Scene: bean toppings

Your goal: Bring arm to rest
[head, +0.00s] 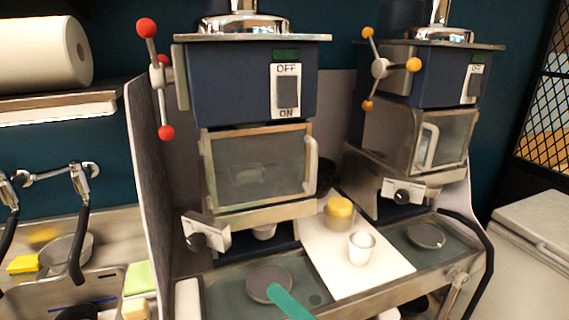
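My gripper and arm do not show in the head view. A teal bar (289,303) rises from the bottom edge and meets a dark round disc (268,284) on the left machine's lower tray. Whether the two are one piece I cannot tell. A white cup (361,248) stands upright on a white sheet (335,275) between the two machines. A jar with a yellow lid (340,207) stands behind the cup.
Two blue and steel machines, one left (250,80) and one right (425,80), carry knobbed levers that stick out. A sink area (60,275) with taps and sponges lies at left. A paper roll (45,55) sits on a shelf. A pale bin (545,225) stands at right.

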